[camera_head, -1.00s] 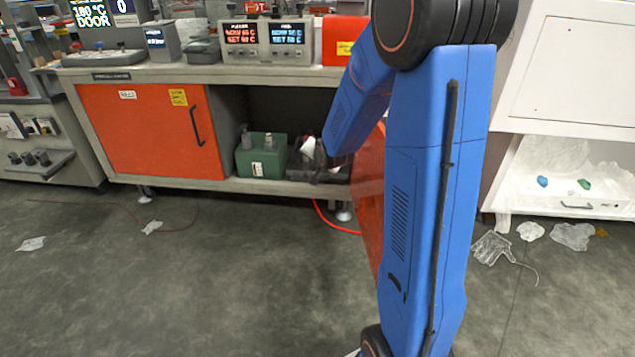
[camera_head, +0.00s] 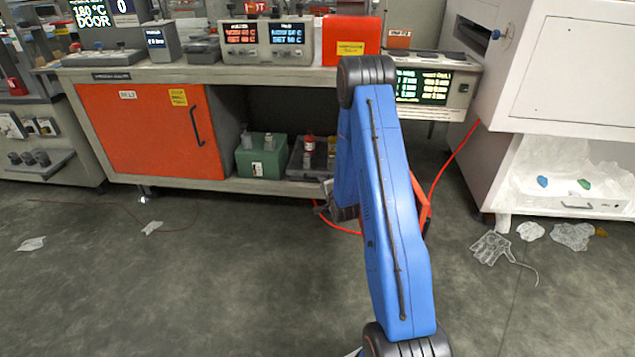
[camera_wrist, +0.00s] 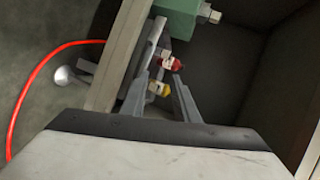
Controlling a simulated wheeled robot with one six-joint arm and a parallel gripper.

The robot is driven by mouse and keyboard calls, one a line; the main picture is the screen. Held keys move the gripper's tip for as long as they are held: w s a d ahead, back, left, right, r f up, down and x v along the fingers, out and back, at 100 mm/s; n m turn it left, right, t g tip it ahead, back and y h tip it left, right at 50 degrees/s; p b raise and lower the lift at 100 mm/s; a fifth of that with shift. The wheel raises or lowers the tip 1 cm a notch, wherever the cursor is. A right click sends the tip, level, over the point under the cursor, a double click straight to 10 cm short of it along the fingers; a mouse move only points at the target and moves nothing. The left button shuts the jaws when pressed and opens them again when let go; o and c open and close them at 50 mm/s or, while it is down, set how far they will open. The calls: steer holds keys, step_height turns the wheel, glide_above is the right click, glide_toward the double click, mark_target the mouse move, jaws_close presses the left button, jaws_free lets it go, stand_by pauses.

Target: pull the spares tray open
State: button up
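The spares tray appears to be the low grey tray (camera_head: 297,172) on the bench's lower shelf, right of a green box (camera_head: 262,158). It holds small bottles, one with a red top (camera_head: 309,144). In the wrist view the tray's grey edge (camera_wrist: 136,92) lies by the left finger. My gripper (camera_wrist: 162,75) is open, its fingers apart and pointing at the tray. A red-topped and a yellow-topped bottle show between and beyond the fingers. I cannot tell whether a finger touches the tray. In the head view my arm hides most of the gripper.
The left cupboard door (camera_head: 150,130) is shut. A red hose (camera_head: 452,158) runs to the floor there. The shelf edge (camera_head: 215,186) is below the tray. Floor in front is mostly clear.

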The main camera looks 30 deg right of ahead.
mark_target(317, 186)
step_height(317, 186, down, 7)
steer(key=s+d+m+t, duration=0.1)
steer(key=d+m, duration=0.1)
steer(key=x, duration=1.7)
steer(key=shift+d+r, duration=0.1)
steer(key=shift+d, duration=0.15)
jaws_close()
